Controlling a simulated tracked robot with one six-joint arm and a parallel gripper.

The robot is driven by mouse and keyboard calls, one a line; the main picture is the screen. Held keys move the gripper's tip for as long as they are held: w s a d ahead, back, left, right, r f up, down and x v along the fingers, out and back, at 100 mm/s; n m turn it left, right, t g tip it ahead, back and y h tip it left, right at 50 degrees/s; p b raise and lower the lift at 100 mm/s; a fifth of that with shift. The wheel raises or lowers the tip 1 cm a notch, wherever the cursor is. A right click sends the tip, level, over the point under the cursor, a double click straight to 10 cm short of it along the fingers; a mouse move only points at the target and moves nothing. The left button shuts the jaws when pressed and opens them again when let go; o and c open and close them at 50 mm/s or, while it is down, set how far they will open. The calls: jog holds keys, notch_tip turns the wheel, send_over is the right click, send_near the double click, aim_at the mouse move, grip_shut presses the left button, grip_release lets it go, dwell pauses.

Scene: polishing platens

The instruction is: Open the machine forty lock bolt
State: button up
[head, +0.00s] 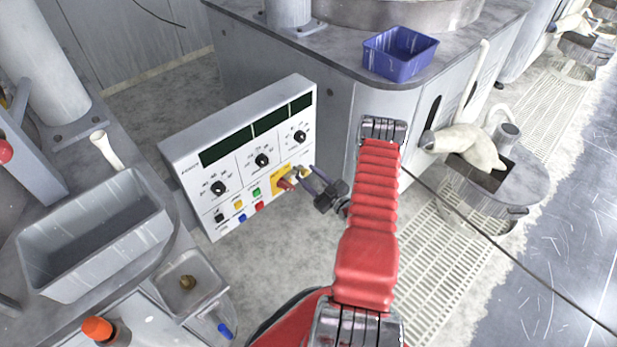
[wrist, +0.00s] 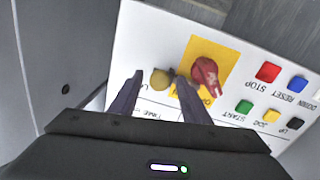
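The control box (head: 240,150) stands on the left, with a yellow plate (head: 277,177) low on its right side. A red handle (head: 287,184) sticks out of this plate; it also shows in the wrist view (wrist: 205,74). Beside it is a small brass-coloured knob (wrist: 160,79), perhaps the end of the lock bolt. My gripper (head: 307,176) is at the plate. In the wrist view my gripper (wrist: 159,76) is open, its two dark fingers on either side of the brass knob. I cannot tell whether they touch it. The right fingertip is close to the red handle.
Coloured buttons (head: 257,192) and black dials (head: 262,160) sit on the same panel face. A grey bin (head: 95,235) stands on the left bench. A blue bin (head: 400,53) is on the bench behind. Floor grating (head: 440,255) lies to the right.

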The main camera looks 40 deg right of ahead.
grip_shut()
dwell(0.3)
jog(key=shift+w, duration=0.1)
